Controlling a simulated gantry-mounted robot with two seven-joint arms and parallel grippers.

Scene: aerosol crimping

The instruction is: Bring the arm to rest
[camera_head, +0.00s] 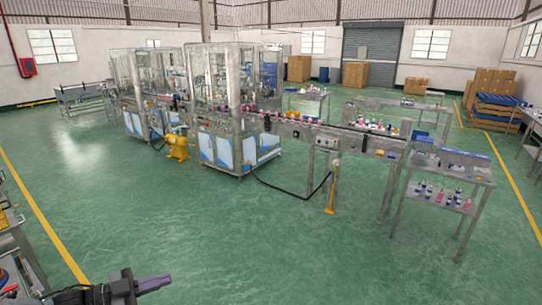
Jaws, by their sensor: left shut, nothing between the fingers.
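My left gripper (154,283) shows at the bottom left of the head view, at the end of a dark arm. It points to the right, its fingers are together, and nothing is held in it. It is over the open green floor, apart from the machines. My right gripper is not in view.
A glass-walled crimping machine (222,110) stands mid-room with a conveyor (330,132) running right. A side table (440,178) with bottles on its lower shelf stands at the right. A bench (20,250) edges the lower left. The front green floor (250,245) is clear.

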